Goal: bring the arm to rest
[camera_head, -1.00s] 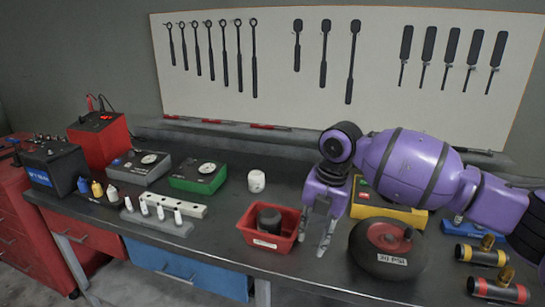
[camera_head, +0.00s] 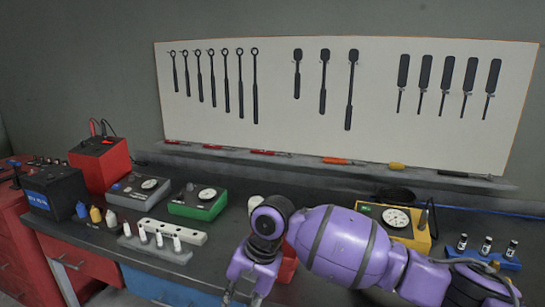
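My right arm (camera_head: 340,245), purple with dark bands, comes in from the lower right and reaches across the front of the workbench (camera_head: 215,245). My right gripper (camera_head: 242,296) points down at the bottom edge of the view. Its fingertips are cut off, so its opening cannot be judged. A sliver of the red bin (camera_head: 288,268) shows behind the arm; what it holds is hidden. My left gripper is not in view.
A green gauge box (camera_head: 197,204), a grey gauge box (camera_head: 138,190) and a white block strip (camera_head: 172,231) stand left of the arm. A yellow gauge box (camera_head: 408,222) and a blue holder (camera_head: 488,253) stand right. A tool board (camera_head: 290,140) hangs behind.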

